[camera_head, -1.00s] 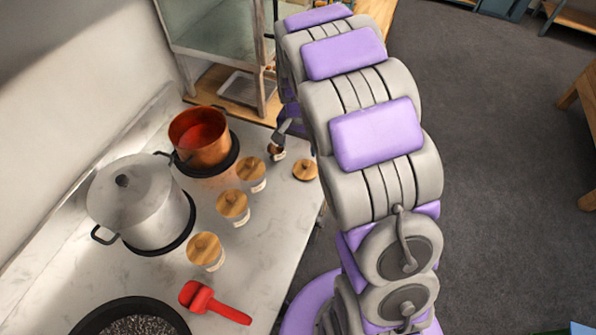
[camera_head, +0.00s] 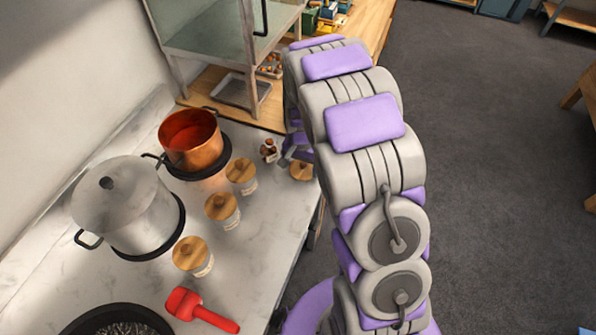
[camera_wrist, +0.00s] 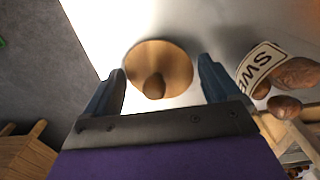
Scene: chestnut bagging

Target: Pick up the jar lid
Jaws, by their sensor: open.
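The jar lid (camera_head: 302,170) is a round wooden disc with a knob, lying loose on the pale counter near its right edge. In the wrist view the lid (camera_wrist: 160,66) lies between and just beyond my two open fingers, with its knob toward me. My gripper (camera_wrist: 160,88) is open and empty. In the head view my gripper (camera_head: 295,157) is beside the lid, partly hidden by my arm. An open jar of chestnuts (camera_head: 269,151) stands just left of it; its label and several chestnuts (camera_wrist: 285,80) show at right in the wrist view.
Three lidded jars (camera_head: 222,208) stand in a row on the counter (camera_head: 255,265). A glass-sided cabinet (camera_head: 205,40) stands behind.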

